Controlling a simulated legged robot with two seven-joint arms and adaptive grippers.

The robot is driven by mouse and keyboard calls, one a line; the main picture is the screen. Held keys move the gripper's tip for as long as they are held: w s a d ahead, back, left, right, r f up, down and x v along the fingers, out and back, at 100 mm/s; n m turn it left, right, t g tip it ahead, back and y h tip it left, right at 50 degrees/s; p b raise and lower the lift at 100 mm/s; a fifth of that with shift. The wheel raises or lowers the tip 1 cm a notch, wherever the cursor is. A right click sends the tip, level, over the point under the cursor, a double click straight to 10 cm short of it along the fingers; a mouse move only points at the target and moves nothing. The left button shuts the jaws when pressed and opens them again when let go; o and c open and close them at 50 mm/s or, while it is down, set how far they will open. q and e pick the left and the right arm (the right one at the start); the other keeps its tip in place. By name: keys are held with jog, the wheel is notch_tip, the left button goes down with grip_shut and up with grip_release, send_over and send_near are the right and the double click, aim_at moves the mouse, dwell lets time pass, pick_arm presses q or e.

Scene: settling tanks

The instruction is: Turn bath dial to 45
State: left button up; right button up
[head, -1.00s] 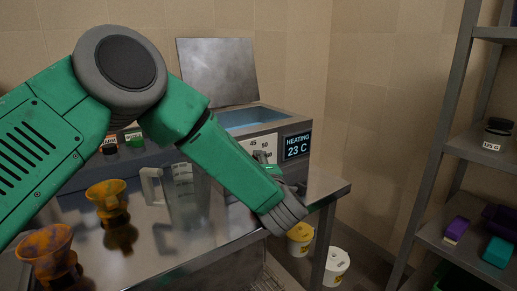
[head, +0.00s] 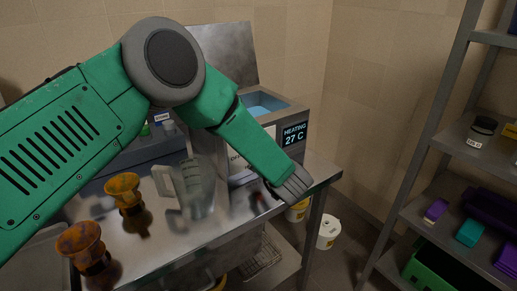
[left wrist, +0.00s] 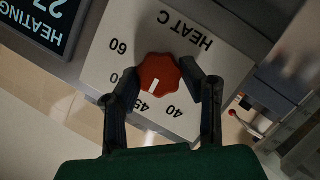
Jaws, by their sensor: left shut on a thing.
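The bath (head: 292,112) stands on the metal table with its lid up and blue water showing inside. Its display (head: 294,134) reads HEATING 27 C. In the left wrist view the red dial (left wrist: 158,72) sits on a white HEAT C scale plate (left wrist: 225,62). Its white pointer mark is close to the 45, slightly toward the 40 side. My left gripper (left wrist: 163,70) is shut on the dial, one finger on each side. In the head view the wrist and gripper (head: 291,186) hide the dial. My right gripper is not in view.
White and yellow tubs (head: 328,233) (head: 297,211) are beyond the table's right edge. A shelf rack (head: 425,150) with jars and boxes stands at right.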

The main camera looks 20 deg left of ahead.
pick_arm(q)
jog(key=shift+s+f, duration=0.1)
jog(key=shift+f, duration=0.1)
dwell(0.4)
jog(key=o, duration=0.9)
jog(key=shift+o, duration=1.2)
jog(key=shift+r, duration=0.1)
jog(key=shift+d+r, duration=0.1)
jog(key=shift+d, duration=0.05)
jog(key=v, duration=1.1)
jog(key=shift+s+d, duration=0.15)
jog(key=shift+d, duration=0.1)
